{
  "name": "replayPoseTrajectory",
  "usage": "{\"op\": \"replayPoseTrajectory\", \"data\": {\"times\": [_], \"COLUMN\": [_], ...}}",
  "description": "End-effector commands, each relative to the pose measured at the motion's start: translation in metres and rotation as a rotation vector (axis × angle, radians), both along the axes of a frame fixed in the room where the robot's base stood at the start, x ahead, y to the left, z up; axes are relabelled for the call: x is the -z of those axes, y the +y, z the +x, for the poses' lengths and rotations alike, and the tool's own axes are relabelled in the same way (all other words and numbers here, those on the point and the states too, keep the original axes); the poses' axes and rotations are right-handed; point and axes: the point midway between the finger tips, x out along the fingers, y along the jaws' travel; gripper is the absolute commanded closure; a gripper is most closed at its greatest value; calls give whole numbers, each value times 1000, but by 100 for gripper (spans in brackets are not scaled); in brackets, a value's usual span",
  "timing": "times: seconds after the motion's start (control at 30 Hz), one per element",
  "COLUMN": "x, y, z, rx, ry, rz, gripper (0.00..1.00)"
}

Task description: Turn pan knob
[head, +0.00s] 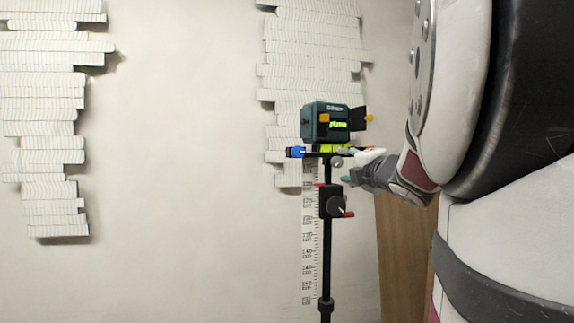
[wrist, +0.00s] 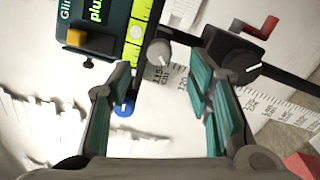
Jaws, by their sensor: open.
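A black stand (head: 326,250) carries a dark green box-shaped device (head: 318,122) on its head. Below the device is a round grey knob (head: 336,162), also in the wrist view (wrist: 158,54). A blue-ended handle (head: 296,152) sticks out to the left; its blue end also shows in the wrist view (wrist: 123,108). Lower on the stand is a black clamp (head: 329,200) with a dial and red lever. No label shows which is the pan knob. My gripper (head: 354,168) is open and empty, right of the stand. In the wrist view, the grey knob appears between its teal-padded fingers, beyond the tips.
The clamp's dial (wrist: 240,64) and red lever (wrist: 254,29) lie near the right finger in the wrist view. A measuring strip (head: 308,240) stands behind the stand. White layered wall reliefs (head: 52,120) hang on the wall. Room left of the stand is clear.

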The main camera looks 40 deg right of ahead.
Motion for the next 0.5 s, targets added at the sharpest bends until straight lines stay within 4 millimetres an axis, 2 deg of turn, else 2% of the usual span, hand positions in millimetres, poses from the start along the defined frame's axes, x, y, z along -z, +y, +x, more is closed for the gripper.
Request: {"op": "replayPoseTrajectory", "data": {"times": [0.03, 0.2, 0.5], "x": [0, 2, 4], "y": [6, 22, 35], "z": [-10, -36, -55], "rx": [1, 1, -1], "ry": [-2, -1, 2], "rz": [0, -1, 0], "gripper": [54, 54, 54]}}
